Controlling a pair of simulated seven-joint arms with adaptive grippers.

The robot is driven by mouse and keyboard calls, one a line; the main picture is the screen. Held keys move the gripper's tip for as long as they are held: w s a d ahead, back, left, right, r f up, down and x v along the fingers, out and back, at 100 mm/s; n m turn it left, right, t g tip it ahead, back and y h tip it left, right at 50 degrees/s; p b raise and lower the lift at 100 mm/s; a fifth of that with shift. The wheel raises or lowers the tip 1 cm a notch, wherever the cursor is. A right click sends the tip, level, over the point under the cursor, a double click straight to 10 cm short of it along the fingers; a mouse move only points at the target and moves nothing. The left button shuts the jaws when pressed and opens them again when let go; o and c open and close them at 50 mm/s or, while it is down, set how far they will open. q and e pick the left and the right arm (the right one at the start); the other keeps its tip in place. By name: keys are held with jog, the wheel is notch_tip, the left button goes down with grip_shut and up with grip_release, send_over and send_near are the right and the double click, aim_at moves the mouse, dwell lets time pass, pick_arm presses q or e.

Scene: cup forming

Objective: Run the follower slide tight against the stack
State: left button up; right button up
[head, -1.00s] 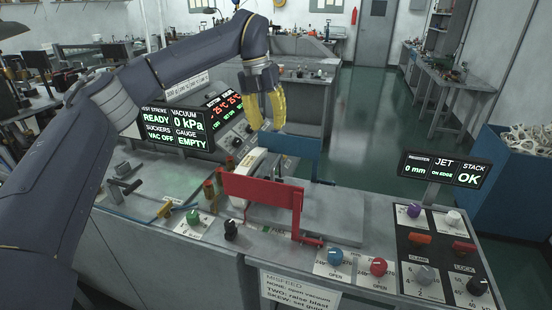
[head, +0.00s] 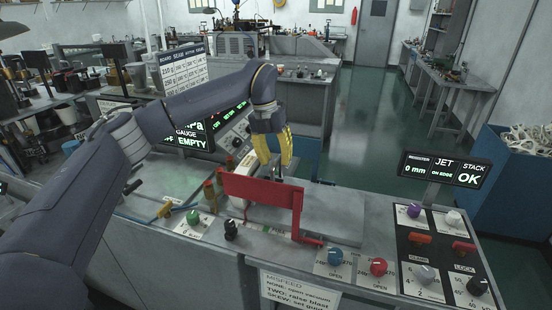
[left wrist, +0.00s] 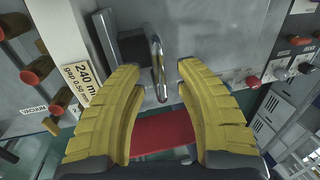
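My left gripper (head: 276,166) is in the head view, pointing down just behind a red plate (head: 262,201). Its yellow fingers are open. In the left wrist view the fingertips (left wrist: 160,68) are apart, with an upright metal handle (left wrist: 157,66) between or just beyond them; I see no contact. A dark block (left wrist: 133,50) stands beside the handle. The red plate also crosses the left wrist view (left wrist: 165,132) below the fingers. I cannot tell for sure which part is the follower slide. The stack itself is not clearly visible. My right gripper is not in view.
A sign on a post (head: 444,169) reads 0 mm, JET ON EDGE and STACK OK. Several knobs line the front, including a blue one (head: 335,256) and a red one (head: 378,266). A blue panel (head: 308,158) stands behind the gripper. Bare metal deck (head: 335,212) lies right of the red plate.

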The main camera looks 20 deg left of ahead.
pick_arm(q)
jog(key=shift+c, duration=0.3)
grip_shut()
jog(key=shift+f, duration=0.1)
